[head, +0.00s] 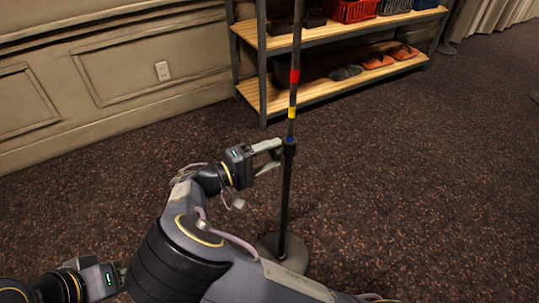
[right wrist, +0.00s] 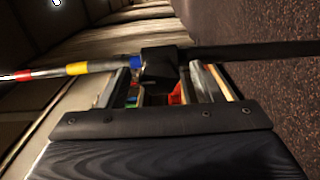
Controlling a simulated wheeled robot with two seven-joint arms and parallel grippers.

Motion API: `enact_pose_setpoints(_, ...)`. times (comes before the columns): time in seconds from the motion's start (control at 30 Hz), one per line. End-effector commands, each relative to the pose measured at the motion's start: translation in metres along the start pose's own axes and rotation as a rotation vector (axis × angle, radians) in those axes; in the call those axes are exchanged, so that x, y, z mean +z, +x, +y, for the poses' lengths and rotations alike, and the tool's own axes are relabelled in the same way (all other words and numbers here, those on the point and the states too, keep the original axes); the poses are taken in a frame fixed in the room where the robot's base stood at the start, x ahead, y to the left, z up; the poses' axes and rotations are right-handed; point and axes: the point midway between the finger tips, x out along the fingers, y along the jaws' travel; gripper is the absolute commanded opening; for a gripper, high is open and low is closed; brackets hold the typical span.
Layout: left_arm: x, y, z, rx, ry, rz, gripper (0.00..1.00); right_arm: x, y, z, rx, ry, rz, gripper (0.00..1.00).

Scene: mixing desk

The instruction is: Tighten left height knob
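A dark upright stand pole (head: 285,200) with red, yellow and blue bands rises from a round base (head: 268,247). A black height collar (head: 289,147) sits on it just below the blue band; it also shows in the right wrist view (right wrist: 160,64). I cannot make out a separate knob on the collar. In the right wrist view the collar lies between the fingertips (right wrist: 162,75), with gaps. My left gripper (head: 108,279) is low at left; its fingers are hidden behind my right arm.
A shelf unit (head: 335,92) with wooden boards stands behind the pole, holding shoes (head: 378,61) and a red basket (head: 352,10). A panelled wall (head: 110,65) is at left. The dark carpet (head: 430,180) right of the pole is clear.

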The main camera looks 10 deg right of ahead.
Motion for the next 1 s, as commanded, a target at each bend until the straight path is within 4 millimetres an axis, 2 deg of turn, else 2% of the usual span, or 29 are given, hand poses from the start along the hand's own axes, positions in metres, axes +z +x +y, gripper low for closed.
enact_pose_setpoints(0.27, 0.0, -0.001, 0.0, 0.0, 0.0, 0.0, 0.36, 0.0, -0.001, 0.001, 0.002, 0.0, 0.0, 0.59)
enact_pose_setpoints(0.37, -0.001, -0.002, 0.001, 0.0, 0.0, 0.0, 0.36, -0.001, -0.011, 0.002, 0.002, 0.0, 0.002, 0.59)
enact_pose_setpoints(0.7, -0.005, -0.01, 0.004, 0.0, 0.0, 0.0, 0.36, -0.001, -0.066, 0.001, 0.002, 0.001, 0.003, 0.59)
enact_pose_setpoints(0.83, -0.005, -0.011, 0.005, 0.0, 0.0, 0.0, 0.36, 0.0, -0.076, 0.001, 0.001, 0.0, 0.0, 0.59)
enact_pose_setpoints(1.0, -0.005, -0.011, 0.005, 0.0, 0.0, 0.0, 0.36, 0.0, -0.078, 0.0, 0.001, -0.001, 0.0, 0.59)
